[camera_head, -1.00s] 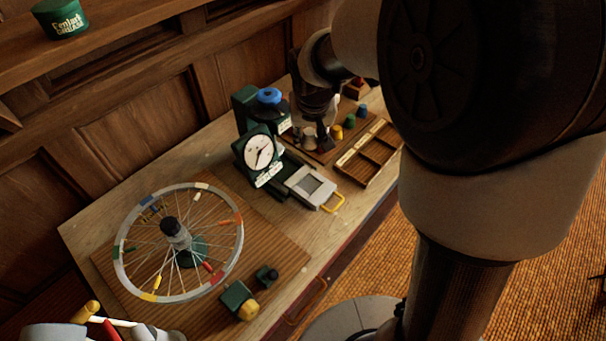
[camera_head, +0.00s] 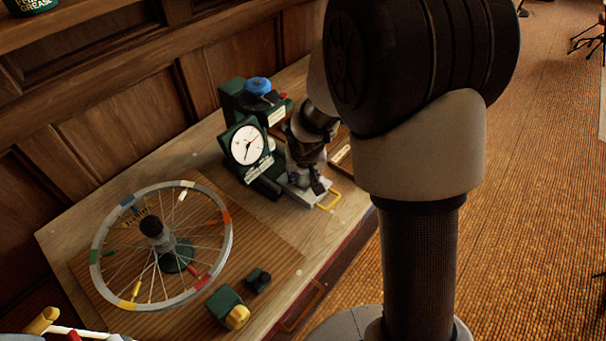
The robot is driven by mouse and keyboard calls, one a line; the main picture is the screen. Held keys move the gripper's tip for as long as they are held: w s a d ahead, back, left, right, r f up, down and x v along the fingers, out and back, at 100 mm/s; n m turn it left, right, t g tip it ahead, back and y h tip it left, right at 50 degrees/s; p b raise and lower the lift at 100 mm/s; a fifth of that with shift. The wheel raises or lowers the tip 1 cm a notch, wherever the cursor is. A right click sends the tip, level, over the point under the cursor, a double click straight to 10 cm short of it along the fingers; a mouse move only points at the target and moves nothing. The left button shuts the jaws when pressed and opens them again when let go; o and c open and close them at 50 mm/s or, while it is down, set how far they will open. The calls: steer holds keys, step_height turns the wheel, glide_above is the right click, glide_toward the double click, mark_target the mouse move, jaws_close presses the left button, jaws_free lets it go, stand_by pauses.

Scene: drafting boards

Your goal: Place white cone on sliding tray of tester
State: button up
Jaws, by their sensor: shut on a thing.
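The green tester has a round white dial (camera_head: 246,145) on its front and a blue knob (camera_head: 257,86) on top. Its pale sliding tray (camera_head: 299,196) is pulled out to the right, with a yellow handle (camera_head: 329,201) at its outer end. My gripper (camera_head: 304,182) is over the tray, pointing down, its fingers close above the tray surface. It is shut on the white cone, which is mostly hidden by the fingers. I cannot tell whether the cone touches the tray.
A spoked wheel (camera_head: 104,236) with coloured rim marks stands on a wooden board at the left. A green block with a yellow knob (camera_head: 237,317) and a small dark block (camera_head: 258,281) sit in front. My arm hides most of the divided wooden tray (camera_head: 341,157).

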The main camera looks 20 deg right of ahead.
steer(key=shift+r, duration=0.15)
steer(key=shift+f+b, duration=0.35)
steer(key=o, duration=1)
steer(key=shift+s, duration=0.15)
steer(key=shift+r, duration=0.1)
